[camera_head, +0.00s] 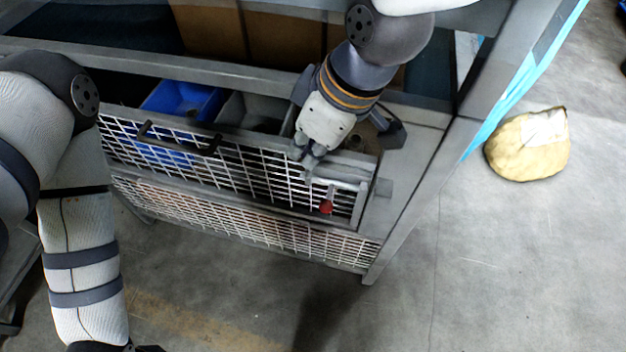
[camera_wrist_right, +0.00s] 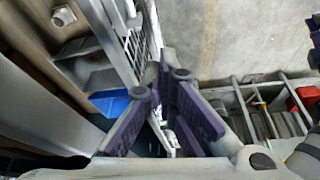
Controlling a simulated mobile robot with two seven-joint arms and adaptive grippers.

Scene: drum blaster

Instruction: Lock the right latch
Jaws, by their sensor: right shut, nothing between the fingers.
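The wire-mesh gate (camera_head: 232,172) spans the front of the grey frame. At its right end is a metal latch bar (camera_head: 336,182), with a small red knob (camera_head: 326,207) below it. My right gripper (camera_head: 306,160) points down at the top of the gate, just left of the latch bar. I cannot tell whether it touches the bar. My right gripper also shows in the right wrist view (camera_wrist_right: 164,82), with its fingers shut and empty beside the mesh. My left arm comes down at the left; its fingers are outside the picture.
A black handle (camera_head: 180,137) sits on the gate's upper left. Behind the gate are a blue bin (camera_head: 185,98) and a grey bin (camera_head: 252,112). A frame post (camera_head: 415,205) stands right of the latch. A yellowish sack (camera_head: 527,150) lies on the open floor at right.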

